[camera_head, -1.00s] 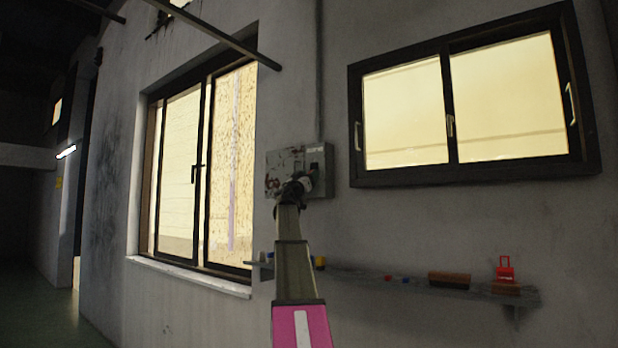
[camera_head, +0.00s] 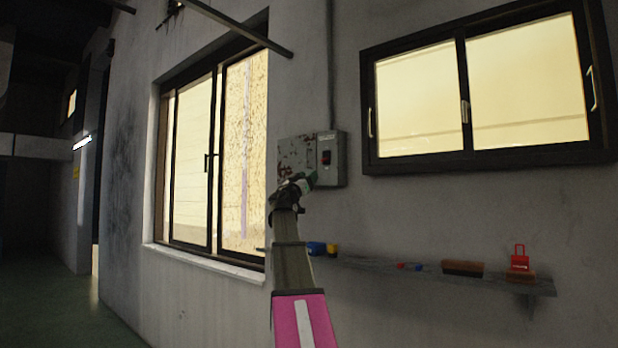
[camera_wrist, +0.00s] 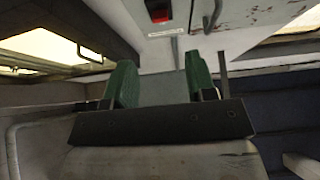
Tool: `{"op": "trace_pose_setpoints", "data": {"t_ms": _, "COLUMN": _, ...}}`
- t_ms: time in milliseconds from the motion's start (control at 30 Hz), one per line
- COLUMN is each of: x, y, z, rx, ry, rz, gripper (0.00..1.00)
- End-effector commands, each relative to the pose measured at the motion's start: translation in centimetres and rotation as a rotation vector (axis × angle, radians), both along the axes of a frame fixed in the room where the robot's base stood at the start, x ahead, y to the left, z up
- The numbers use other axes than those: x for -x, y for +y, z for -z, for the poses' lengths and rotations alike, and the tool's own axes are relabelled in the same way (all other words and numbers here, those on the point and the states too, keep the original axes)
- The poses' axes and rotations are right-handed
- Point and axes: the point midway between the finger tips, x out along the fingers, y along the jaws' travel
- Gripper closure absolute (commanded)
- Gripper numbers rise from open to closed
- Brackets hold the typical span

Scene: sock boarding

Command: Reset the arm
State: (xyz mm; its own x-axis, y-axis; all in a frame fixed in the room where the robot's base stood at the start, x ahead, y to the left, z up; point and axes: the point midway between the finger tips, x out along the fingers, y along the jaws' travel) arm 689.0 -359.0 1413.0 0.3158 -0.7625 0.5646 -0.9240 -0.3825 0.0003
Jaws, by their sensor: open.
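My gripper (camera_head: 308,181) is at the end of my raised arm, just below and left of the switch on a grey wall box (camera_head: 298,150) in the head view. In the wrist view its two green fingers (camera_wrist: 160,84) stand apart with nothing between them. The box (camera_wrist: 245,22) lies beyond the fingertips. Its red and black switch (camera_wrist: 158,10) shows at the top of the wrist view and also on the box's right part in the head view (camera_head: 326,157). I cannot tell the exact gap between fingers and box.
A shelf (camera_head: 400,275) on the wall below holds a blue item (camera_head: 316,248), a yellow item (camera_head: 332,250), a brown block (camera_head: 463,268) and a red padlock-shaped tag (camera_head: 519,262). Windows flank the box at left (camera_head: 190,165) and right (camera_head: 425,100). Open floor (camera_head: 50,300) lies far left.

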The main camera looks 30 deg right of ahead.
Motion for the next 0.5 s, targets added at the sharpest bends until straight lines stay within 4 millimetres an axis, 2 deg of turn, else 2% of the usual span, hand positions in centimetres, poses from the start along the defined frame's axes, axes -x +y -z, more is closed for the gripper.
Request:
{"op": "trace_pose_setpoints", "data": {"t_ms": 233, "x": 0.0, "y": 0.0, "z": 0.0, "rx": 0.0, "ry": 0.0, "rz": 0.0, "gripper": 0.49}}
{"op": "trace_pose_setpoints", "data": {"t_ms": 333, "x": -0.2, "y": 0.1, "z": 0.8, "rx": -0.013, "ry": 0.009, "rz": -0.001, "gripper": 0.49}}
{"op": "trace_pose_setpoints", "data": {"t_ms": 433, "x": -0.8, "y": 0.3, "z": 3.7, "rx": -0.054, "ry": 0.041, "rz": -0.003, "gripper": 0.49}}
{"op": "trace_pose_setpoints", "data": {"t_ms": 500, "x": -1.5, "y": 0.6, "z": 7.2, "rx": -0.105, "ry": 0.083, "rz": -0.003, "gripper": 0.49}}
